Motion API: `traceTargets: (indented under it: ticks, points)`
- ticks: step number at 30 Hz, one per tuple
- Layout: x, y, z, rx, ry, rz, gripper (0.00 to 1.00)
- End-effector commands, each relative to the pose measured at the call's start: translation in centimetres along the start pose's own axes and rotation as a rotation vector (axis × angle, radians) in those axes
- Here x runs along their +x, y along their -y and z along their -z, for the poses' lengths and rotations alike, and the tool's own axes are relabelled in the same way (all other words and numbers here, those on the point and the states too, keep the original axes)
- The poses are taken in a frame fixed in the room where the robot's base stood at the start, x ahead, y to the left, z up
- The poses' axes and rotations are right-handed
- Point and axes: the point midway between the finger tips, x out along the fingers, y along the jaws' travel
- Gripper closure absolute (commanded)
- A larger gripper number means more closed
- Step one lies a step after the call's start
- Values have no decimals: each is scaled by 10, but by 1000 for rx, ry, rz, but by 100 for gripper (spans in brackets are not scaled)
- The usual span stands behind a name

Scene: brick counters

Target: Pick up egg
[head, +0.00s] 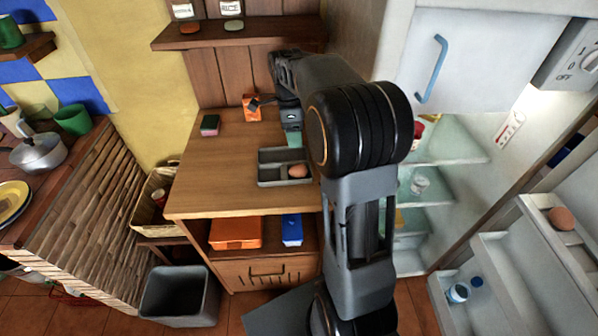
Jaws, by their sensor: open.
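A brown egg (298,171) lies in a compartment of the grey divided tray (270,180) on the wooden counter. Another brown egg (561,217) sits in the top shelf of the open fridge door at the right. My gripper (276,104) is open over the back of the counter, behind the tray and apart from both eggs. My arm crosses the middle of the view and hides part of the counter's right side. The small size of the gripper makes its fingers hard to make out.
An orange box (251,107) stands at the counter's back, close to my gripper. A sponge (209,125) lies at the left. The counter's front left is clear. The open fridge (440,150) is at the right, and a grey bin (180,295) stands on the floor.

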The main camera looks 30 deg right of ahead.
Motion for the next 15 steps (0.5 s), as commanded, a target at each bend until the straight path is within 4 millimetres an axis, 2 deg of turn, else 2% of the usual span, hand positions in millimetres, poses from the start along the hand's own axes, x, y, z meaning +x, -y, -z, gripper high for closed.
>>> traceTargets:
  ticks: [1,7,15]
  points:
    - [11,0,0,6,-2,-5,44]
    - [46,-1,0,7,-2,-5,44]
    - [69,0,0,5,0,-2,44]
